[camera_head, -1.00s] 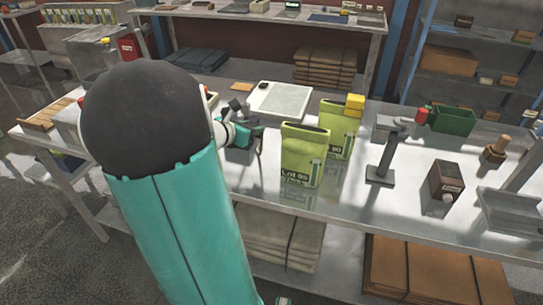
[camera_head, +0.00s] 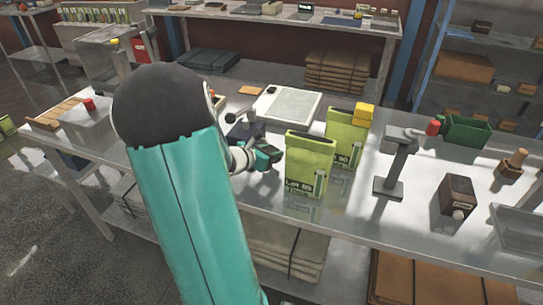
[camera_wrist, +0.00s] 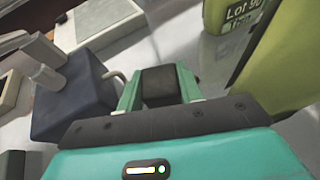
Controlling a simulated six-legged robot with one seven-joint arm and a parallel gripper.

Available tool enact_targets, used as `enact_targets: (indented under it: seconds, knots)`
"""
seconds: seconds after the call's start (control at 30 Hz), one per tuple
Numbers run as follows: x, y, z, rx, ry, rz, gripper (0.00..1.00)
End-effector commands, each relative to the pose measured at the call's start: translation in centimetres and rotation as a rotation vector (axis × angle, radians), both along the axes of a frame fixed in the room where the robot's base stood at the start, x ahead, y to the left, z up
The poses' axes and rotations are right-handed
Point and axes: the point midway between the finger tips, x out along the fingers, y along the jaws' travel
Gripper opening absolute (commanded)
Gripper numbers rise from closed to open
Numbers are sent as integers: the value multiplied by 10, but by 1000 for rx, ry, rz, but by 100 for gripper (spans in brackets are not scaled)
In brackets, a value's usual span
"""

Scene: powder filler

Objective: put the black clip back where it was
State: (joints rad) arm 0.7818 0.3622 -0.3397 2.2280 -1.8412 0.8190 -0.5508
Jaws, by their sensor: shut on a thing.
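My gripper (camera_head: 266,156) is over the steel table, just left of the front green bag (camera_head: 309,165). In the wrist view, its two teal fingers (camera_wrist: 160,88) are shut on a black block, the black clip (camera_wrist: 161,84). In the head view I cannot make the clip out clearly. The front bag stands upright without a visible clip on its top.
A dark blue box (camera_wrist: 72,104) with a grey fitting is left of my gripper. A white flat plate (camera_head: 290,105) lies behind. A grey stand (camera_head: 396,165), a red part (camera_head: 433,127), a green bin (camera_head: 467,131) and a brown container (camera_head: 456,196) are right.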

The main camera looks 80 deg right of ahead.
Motion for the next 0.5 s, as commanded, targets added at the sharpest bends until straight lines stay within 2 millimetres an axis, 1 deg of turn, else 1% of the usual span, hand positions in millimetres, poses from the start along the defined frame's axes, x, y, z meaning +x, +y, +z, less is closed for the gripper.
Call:
enact_targets:
  seconds: [0.03, 0.13, 0.5]
  knots:
    - [-1, 0, -9, 4, 5, -1, 14]
    - [-1, -1, -17, 1, 1, -1, 14]
    - [-2, -3, -21, 1, 2, 1, 14]
